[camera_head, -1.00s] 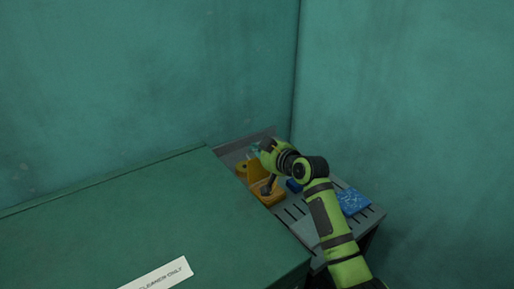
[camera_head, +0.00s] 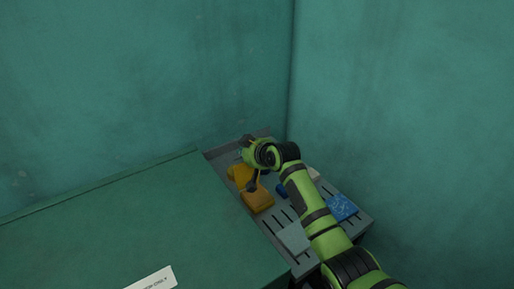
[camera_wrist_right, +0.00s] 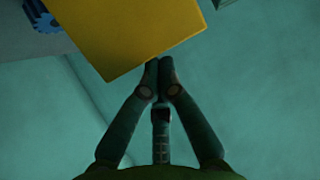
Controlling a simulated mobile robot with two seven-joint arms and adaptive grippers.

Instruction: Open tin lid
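The tin (camera_head: 258,203) is an orange-yellow box on a grey slatted surface, left of my right arm in the head view. A yellow panel, apparently its raised lid (camera_head: 240,176), stands at its back left; the hinge is too small to see. In the right wrist view, a large flat yellow panel (camera_wrist_right: 130,30) fills the top. My right fingertips (camera_wrist_right: 160,64) are together at its lower edge; I cannot tell whether they pinch it. My left gripper is not in view.
A blue patterned item (camera_head: 341,207) and a flat pale item (camera_head: 293,237) lie on the grey slatted surface (camera_head: 277,222). A green panel (camera_head: 130,225) borders it on the left. Teal walls (camera_head: 400,90) close off the back and right.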

